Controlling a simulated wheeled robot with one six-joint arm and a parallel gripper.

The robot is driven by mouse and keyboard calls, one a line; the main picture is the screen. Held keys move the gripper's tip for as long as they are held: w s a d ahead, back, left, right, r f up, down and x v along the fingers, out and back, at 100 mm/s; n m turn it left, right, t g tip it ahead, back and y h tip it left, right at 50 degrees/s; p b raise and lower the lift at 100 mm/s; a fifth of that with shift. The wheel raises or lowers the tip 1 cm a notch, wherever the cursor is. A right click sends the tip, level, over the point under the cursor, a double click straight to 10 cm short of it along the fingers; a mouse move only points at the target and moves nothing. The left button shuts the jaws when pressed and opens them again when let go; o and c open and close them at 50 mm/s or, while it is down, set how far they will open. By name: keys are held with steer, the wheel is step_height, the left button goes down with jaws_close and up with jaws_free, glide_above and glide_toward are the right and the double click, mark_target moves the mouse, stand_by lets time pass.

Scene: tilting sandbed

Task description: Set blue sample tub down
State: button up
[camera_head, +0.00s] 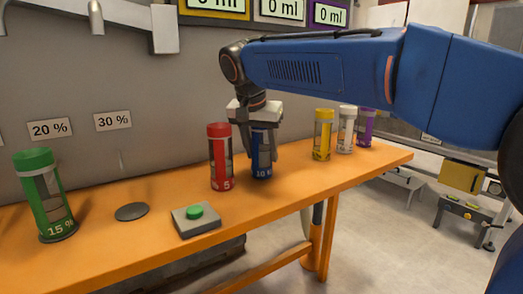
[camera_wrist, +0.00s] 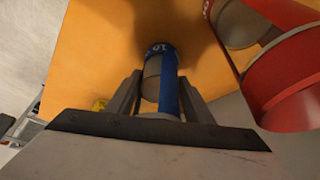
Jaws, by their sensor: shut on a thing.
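The blue sample tub (camera_head: 262,158), marked 10, is upright on or just above the orange table, right beside the red tub; I cannot tell whether its base touches. My gripper (camera_head: 263,135) points down and is shut on the blue tub's upper part. In the wrist view the blue tub (camera_wrist: 160,75) sits between the two fingers (camera_wrist: 157,98), with its lower end toward the orange surface.
A red tub (camera_head: 220,160) marked 5 stands close to the left. Yellow (camera_head: 323,135), white (camera_head: 347,128) and purple (camera_head: 365,128) tubs stand to the right. A green tub (camera_head: 45,197), a dark disc (camera_head: 132,211) and a green-button box (camera_head: 196,220) are on the orange table (camera_head: 300,182).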

mark_target(258, 129)
steer(key=o, duration=1.3)
steer(key=shift+r, duration=0.1)
steer(key=v, duration=1.2)
steer(key=shift+w+r, duration=0.1)
